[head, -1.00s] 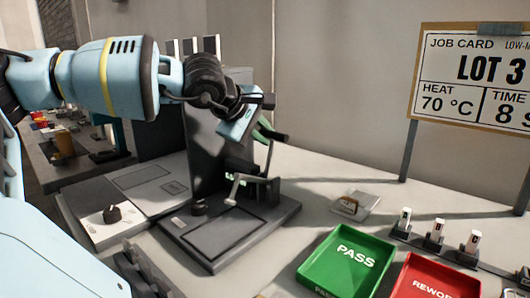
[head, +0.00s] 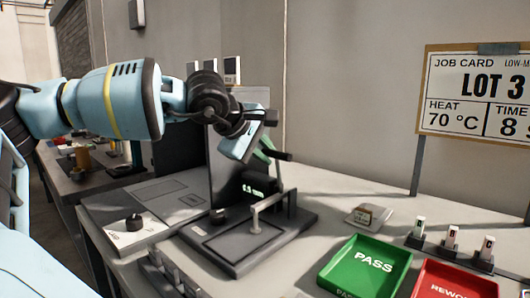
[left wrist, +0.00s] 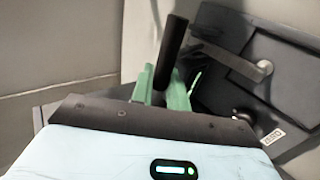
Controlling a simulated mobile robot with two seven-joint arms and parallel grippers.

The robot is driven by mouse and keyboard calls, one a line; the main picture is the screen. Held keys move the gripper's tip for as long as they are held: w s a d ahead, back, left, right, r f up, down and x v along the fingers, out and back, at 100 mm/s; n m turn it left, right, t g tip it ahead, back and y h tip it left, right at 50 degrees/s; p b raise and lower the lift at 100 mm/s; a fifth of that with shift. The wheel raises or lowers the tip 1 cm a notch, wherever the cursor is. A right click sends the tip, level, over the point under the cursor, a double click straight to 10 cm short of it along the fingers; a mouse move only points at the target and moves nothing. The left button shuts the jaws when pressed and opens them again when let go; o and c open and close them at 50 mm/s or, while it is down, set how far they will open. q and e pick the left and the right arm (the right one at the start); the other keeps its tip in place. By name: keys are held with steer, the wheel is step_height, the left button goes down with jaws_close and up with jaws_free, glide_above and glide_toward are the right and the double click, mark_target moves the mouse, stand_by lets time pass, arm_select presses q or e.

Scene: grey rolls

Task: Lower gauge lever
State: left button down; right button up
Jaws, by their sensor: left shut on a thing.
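The gauge stands on a dark grey base plate (head: 232,250) on the bench, with an upright body and a small lit green display (head: 252,191). A light grey bent arm (head: 267,201) sits at its front. The gauge lever has a black handle (head: 283,156). My left gripper (head: 263,149) is at the top of the gauge, its green fingers shut on the handle. In the left wrist view the black handle (left wrist: 171,52) stands between the green fingers (left wrist: 160,90). The lever's lower part is partly hidden. My right gripper is not in view.
A green PASS tray (head: 366,268) and a red REWORK tray (head: 452,282) lie at the front right. Several small upright pieces stand in a dark rack (head: 455,258). A small item on a pale pad (head: 368,215) lies right of the gauge. A job card (head: 476,90) stands behind.

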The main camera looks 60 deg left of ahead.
arm_select(q)
steer(key=shift+f, duration=0.3)
steer(key=c, duration=1.6)
jaws_free()
steer(key=shift+o, duration=0.7)
steer(key=shift+r, duration=0.1)
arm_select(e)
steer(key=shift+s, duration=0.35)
arm_select(q)
steer(key=shift+r, duration=0.1)
